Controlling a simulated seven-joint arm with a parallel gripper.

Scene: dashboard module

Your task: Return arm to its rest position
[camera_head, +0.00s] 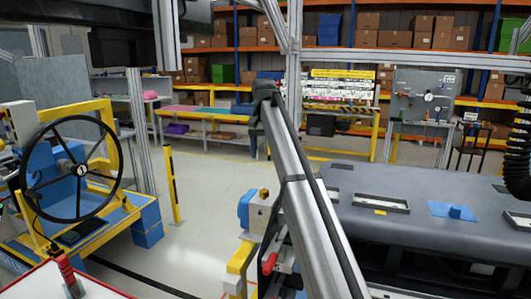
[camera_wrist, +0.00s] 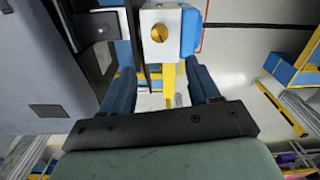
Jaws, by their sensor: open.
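My gripper (camera_wrist: 162,80) shows in the wrist view, with two blue fingers spread apart on a dark crossbar. Nothing is held between the fingers. Beyond the fingertips, a white block with a round brass-coloured part (camera_wrist: 160,35) and a blue side comes into view; I cannot tell how far away it is. The grey dashboard module (camera_wrist: 45,85) fills the left of the wrist view. In the head view the dashboard module (camera_head: 400,190) lies at the right, with a blue piece (camera_head: 452,211) on top. I cannot make out my gripper in the head view.
A silver bar (camera_head: 300,200) crosses the middle of the head view. A black steering wheel (camera_head: 72,168) on a yellow and blue stand is at the left. A yellow post (camera_head: 172,185) stands near it. Open floor (camera_head: 205,190) lies between the stand and the dashboard. Benches and shelves line the back.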

